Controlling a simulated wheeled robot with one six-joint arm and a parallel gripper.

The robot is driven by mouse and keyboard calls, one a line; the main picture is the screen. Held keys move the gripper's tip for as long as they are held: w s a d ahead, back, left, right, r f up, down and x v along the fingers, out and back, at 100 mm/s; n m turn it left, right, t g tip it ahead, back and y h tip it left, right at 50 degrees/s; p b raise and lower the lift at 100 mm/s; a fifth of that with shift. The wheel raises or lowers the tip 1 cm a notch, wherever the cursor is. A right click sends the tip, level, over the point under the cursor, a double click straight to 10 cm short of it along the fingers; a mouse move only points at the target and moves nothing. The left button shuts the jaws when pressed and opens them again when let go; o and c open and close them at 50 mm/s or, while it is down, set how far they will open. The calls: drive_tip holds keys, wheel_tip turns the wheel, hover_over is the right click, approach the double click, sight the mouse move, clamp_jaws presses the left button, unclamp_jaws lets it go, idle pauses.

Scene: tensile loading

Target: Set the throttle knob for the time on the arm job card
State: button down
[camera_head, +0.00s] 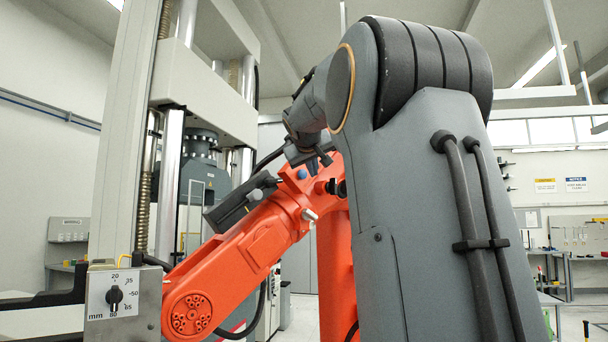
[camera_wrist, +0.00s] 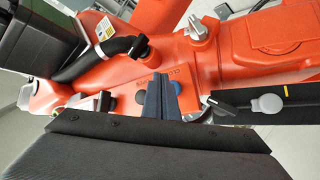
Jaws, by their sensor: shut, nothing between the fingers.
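My gripper (camera_wrist: 156,80) is shut and empty in the wrist view. A pale grey knob (camera_wrist: 198,28) stands on the orange arm, above and right of the fingertips. A second grey knob (camera_wrist: 265,103) is farther right, on a black bar. I cannot tell for certain which is the throttle knob. In the head view my gripper (camera_head: 318,161) hangs above the orange arm (camera_head: 250,245). No readable job card shows.
A grey box with a numbered mm dial (camera_head: 115,296) stands at lower left in the head view. The tall test frame (camera_head: 170,180) rises behind it. A black hose (camera_wrist: 95,62) and a white-yellow label (camera_wrist: 105,29) sit on the orange arm. My grey arm blocks the middle.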

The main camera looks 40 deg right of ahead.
sight(306, 171)
drive_tip(key=shift+w, duration=0.75)
drive_tip(key=shift+w, duration=0.1)
idle(1.5)
drive_tip(key=shift+w, duration=0.3)
drive_tip(key=shift+w, duration=0.5)
idle(0.8)
idle(3.5)
drive_tip(key=shift+s, duration=0.9)
